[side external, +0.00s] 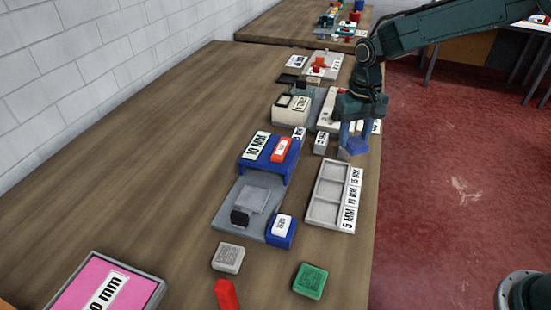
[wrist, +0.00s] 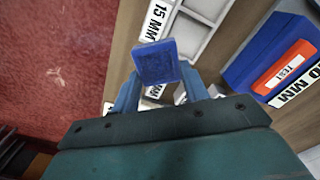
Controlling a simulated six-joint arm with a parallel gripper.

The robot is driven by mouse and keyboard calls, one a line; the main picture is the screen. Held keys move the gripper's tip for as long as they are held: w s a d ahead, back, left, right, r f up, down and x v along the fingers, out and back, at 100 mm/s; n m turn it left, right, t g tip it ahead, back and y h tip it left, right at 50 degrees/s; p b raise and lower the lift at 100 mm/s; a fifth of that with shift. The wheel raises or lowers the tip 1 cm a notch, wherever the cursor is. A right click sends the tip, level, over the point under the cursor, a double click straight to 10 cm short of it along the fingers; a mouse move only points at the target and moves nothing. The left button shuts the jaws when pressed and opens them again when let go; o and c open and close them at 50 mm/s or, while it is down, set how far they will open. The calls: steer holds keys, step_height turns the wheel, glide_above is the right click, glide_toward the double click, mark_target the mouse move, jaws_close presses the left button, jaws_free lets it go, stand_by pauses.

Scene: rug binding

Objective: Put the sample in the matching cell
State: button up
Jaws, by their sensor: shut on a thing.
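My gripper (side external: 350,138) hangs above the right edge of the wooden table, shut on a blue square sample (side external: 358,147). In the wrist view the sample (wrist: 157,63) is tilted between the two blue fingers of my gripper (wrist: 158,82). The grey tray (side external: 325,202) lies nearer the camera than my gripper in the side view. It has three cells in a row, which look empty, and white labels along its right side reading 5 MM, 10 MM and 15 MM. The wrist view shows part of the tray (wrist: 203,18) and the 15 MM label (wrist: 158,19). The sample is apart from the tray.
A blue stand (side external: 258,166) with a 10 MM label and a red TEST plate (side external: 281,150) is left of the tray. A grey block (side external: 228,258), a green block (side external: 310,281) and a red piece (side external: 226,294) lie in front. The table's left half is mostly clear.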

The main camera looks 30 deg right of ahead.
steer(key=w+a+r+m, duration=0.35)
steer(key=a+r, duration=0.35)
steer(key=a, duration=0.6)
step_height(320, 180, up, 8)
steer(key=m, duration=0.4)
glide_above(255, 194)
step_height(255, 194, down, 16)
steer(key=shift+r, duration=0.15)
steer(key=shift+f, duration=1.95)
steer(key=o, duration=1)
steer(key=shift+o, duration=0.2)
steer(key=shift+f, duration=0.1)
